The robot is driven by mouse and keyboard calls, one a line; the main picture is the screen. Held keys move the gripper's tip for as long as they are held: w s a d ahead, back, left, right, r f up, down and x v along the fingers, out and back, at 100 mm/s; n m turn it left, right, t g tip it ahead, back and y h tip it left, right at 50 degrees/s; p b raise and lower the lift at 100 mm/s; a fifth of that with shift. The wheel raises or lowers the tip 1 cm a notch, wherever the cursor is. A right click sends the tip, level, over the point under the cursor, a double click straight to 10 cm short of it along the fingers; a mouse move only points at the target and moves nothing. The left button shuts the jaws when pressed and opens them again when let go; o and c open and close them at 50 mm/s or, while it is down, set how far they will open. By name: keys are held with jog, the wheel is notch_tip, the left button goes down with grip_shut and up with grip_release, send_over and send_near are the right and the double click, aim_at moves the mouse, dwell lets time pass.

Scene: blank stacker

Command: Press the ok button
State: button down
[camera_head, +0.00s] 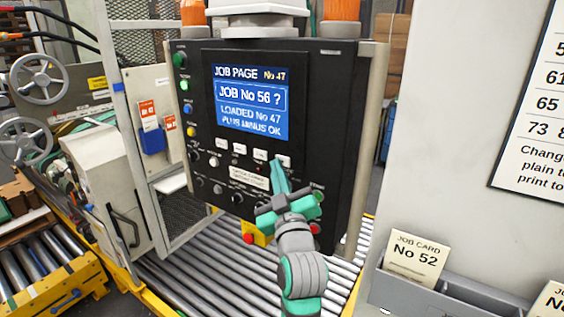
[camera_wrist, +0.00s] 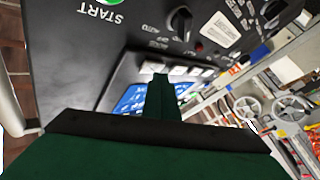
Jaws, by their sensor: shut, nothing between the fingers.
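In the wrist view the panel is turned over, and the fingertips (camera_wrist: 160,76) overlap the end of the button row (camera_wrist: 178,71). I cannot tell whether they touch the button.
Dark knobs and a green START button (camera_wrist: 108,3) sit on the panel below the row. A roller conveyor (camera_head: 215,268) runs underneath. A grey holder (camera_head: 410,292) with a "JOB CARD No 52" (camera_head: 416,257) is at the right.

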jog(key=shift+w+d, duration=0.2)
jog(key=shift+w, duration=0.1)
dwell(0.7)
jog(key=shift+s+a, duration=0.45)
jog(key=shift+s, duration=0.15)
jog(key=s+a, duration=0.1)
jog(key=s, duration=0.1)
jog(key=s+a, duration=0.2)
dwell(0.7)
jog(key=shift+f, duration=0.1)
dwell(0.4)
